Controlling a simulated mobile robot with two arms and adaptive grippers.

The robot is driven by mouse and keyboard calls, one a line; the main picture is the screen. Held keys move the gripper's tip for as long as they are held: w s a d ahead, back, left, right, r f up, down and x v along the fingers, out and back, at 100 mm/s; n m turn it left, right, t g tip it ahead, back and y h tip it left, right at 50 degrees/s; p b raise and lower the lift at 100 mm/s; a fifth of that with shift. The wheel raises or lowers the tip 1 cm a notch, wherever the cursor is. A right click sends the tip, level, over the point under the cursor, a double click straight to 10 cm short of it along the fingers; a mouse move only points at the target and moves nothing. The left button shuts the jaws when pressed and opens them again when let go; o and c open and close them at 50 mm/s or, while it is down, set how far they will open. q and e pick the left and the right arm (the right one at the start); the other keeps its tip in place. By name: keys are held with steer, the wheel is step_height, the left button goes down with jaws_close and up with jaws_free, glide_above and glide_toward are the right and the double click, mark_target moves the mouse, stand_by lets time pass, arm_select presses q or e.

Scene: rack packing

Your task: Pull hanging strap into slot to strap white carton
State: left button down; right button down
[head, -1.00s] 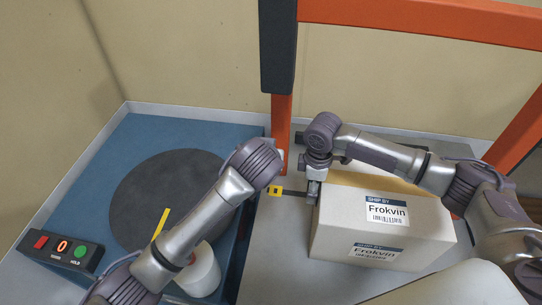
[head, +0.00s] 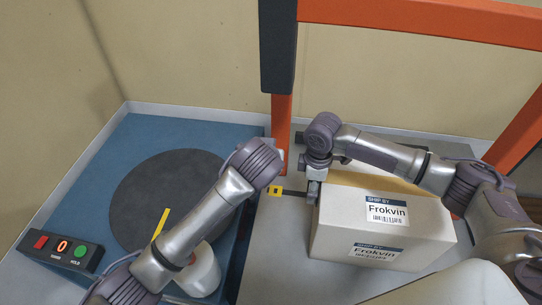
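The white carton (head: 335,232) sits on the grey table under the orange frame, with "SHIP BY Frokvin" labels on its top and front. My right gripper (head: 313,192) points down at the carton's upper left edge; whether its fingers are open or shut is too small to tell. A short dark strap piece (head: 295,192) reaches left from near that gripper to a yellow-marked slot (head: 274,190) beside the orange post. My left arm crosses the blue platform, and its gripper fingers are hidden behind its wrist. No hanging strap end can be made out clearly.
The orange frame (head: 420,22) with a dark grey post cover (head: 277,45) spans above the carton. At left are a blue platform with a dark round disc (head: 150,195), a white roll (head: 203,272) and a button panel (head: 60,250). Grey table in front of the carton is free.

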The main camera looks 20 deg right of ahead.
steer(key=shift+c, duration=0.9)
jaws_free()
step_height(320, 180, up, 18)
steer(key=p, duration=0.7)
stand_by(0.3)
